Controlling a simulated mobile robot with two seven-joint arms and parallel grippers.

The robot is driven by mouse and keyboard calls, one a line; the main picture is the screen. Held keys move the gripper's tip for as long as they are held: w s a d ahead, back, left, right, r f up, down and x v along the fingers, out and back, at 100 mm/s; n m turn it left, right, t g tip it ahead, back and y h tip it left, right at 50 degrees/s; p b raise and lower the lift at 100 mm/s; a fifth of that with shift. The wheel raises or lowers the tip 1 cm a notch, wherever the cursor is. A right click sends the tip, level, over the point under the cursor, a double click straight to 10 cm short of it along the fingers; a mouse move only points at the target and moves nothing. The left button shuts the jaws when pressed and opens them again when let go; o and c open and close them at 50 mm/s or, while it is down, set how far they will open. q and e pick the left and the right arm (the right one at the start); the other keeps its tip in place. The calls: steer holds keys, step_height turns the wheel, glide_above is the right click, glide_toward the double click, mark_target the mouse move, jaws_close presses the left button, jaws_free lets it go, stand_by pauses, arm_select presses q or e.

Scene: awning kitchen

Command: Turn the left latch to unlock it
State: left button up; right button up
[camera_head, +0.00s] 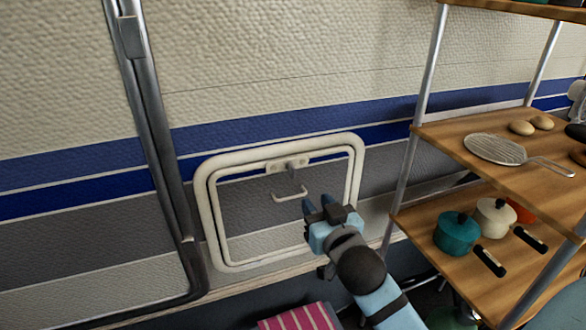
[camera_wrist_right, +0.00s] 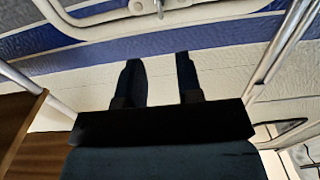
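A hatch with a rounded white frame (camera_head: 213,215) is set in the striped wall. A small white latch plate (camera_head: 274,168) with a grey lever (camera_head: 291,172) sits at its top middle. A thin U-shaped handle (camera_head: 290,198) hangs just below it. I cannot tell separate left and right latches apart. My right gripper (camera_head: 319,205) is open and empty, below and right of the latch, apart from it. In the right wrist view its two dark fingers (camera_wrist_right: 162,75) stand apart with nothing between them; metal hardware (camera_wrist_right: 160,6) on the hatch is cut by the top edge. My left gripper is not in view.
A wooden shelf rack (camera_head: 415,222) with metal posts stands close on the right, holding a teal pot (camera_head: 457,236), a cream pot (camera_head: 494,217) and a strainer (camera_head: 495,149). A metal rail (camera_head: 160,150) runs up the wall at left. A pink striped cloth (camera_head: 295,318) lies below.

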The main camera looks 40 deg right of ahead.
mark_target(294, 171)
steer(key=b+x, duration=0.2)
steer(key=x, duration=1.1)
steer(key=shift+b, duration=0.3)
steer(key=shift+w+r, duration=0.1)
steer(key=shift+w, duration=0.25)
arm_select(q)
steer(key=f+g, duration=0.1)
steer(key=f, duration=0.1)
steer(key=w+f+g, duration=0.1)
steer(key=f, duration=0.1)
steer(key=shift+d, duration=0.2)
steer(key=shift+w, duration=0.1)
arm_select(e)
steer(key=shift+c, duration=0.5)
jaws_close()
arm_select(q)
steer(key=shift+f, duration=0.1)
